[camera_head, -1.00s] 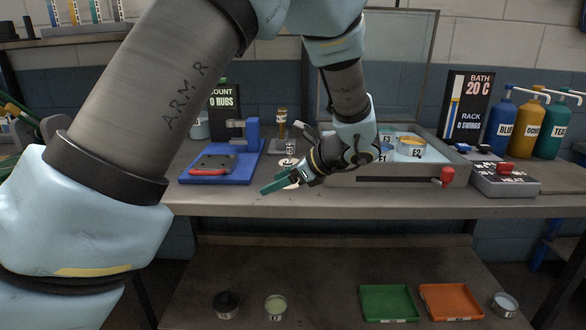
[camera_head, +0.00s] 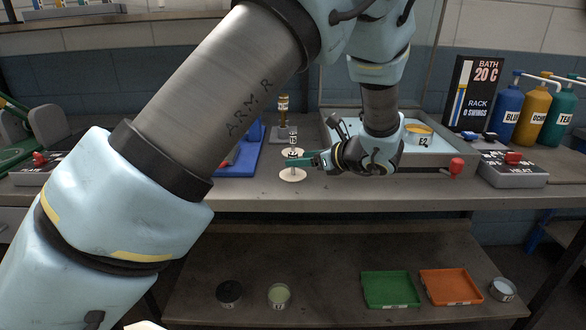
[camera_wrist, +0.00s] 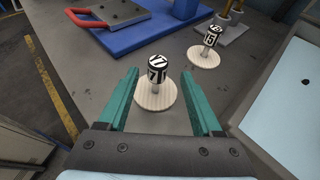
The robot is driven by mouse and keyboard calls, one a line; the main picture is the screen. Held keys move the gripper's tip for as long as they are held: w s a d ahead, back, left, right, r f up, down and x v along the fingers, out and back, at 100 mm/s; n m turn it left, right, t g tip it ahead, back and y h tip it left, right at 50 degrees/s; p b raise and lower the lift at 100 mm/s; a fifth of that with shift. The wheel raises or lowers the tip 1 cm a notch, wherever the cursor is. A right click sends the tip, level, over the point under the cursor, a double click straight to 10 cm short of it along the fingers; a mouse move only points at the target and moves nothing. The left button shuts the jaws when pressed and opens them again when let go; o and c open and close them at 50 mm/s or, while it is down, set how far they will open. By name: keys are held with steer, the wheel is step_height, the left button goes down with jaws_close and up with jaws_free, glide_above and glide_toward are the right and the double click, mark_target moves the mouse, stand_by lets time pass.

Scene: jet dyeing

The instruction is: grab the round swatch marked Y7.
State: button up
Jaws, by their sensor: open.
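The round swatch marked Y7 (camera_wrist: 155,95) is a pale ribbed disc with an upright black-and-white knob, in the lower middle of the wrist view.
Bottles and control boxes stand farther right. The counter's front edge is close to the near disc.

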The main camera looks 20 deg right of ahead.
steer(key=x, duration=0.1)
steer(key=p+x, duration=0.1)
steer(key=shift+w+a, duration=0.3)
steer(key=shift+a, duration=0.1)
steer(key=shift+w+f, duration=0.25)
steer(key=shift+w, duration=0.1)
steer(key=shift+c, duration=0.4)
jaws_close()
